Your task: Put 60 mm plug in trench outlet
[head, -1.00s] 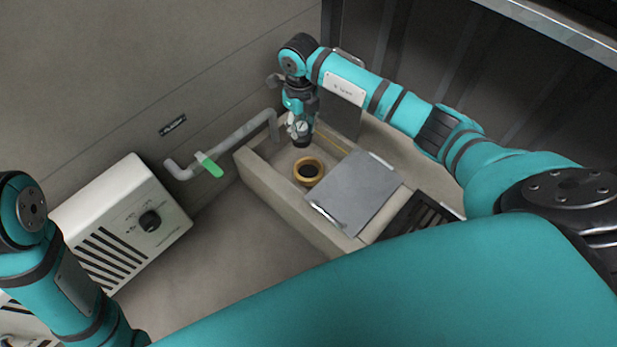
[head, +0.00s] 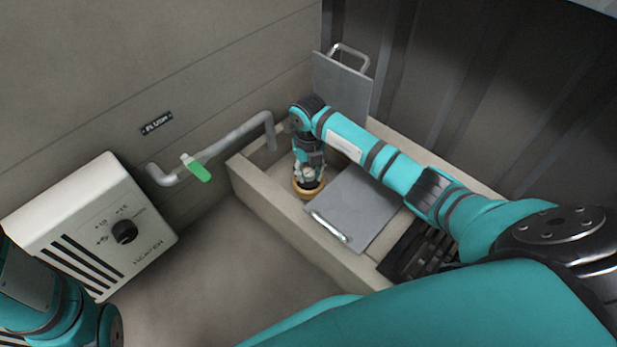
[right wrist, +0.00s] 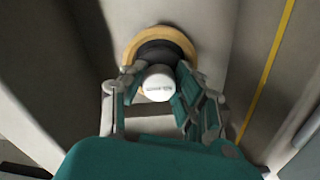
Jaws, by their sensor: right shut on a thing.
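The trench outlet shows as a brass ring (head: 299,189) on the trench floor in the head view. In the right wrist view the ring (right wrist: 183,38) stands behind the plug. The plug (right wrist: 157,83) has a white cap with small print and a dark body. My right gripper (head: 309,176) is shut on the plug, with a finger on each side of its cap in the right wrist view (right wrist: 156,88). The dark body lies against or inside the ring; I cannot tell how deep. My left arm is at the lower left of the head view, its gripper outside the picture.
A grey cover plate (head: 358,208) lies across the trench beside the outlet; another plate (head: 341,86) leans at the back. A grey pipe with a green-handled valve (head: 197,168) runs along the wall. A white heater (head: 92,228) stands at left. A dark grate (head: 421,249) lies at right.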

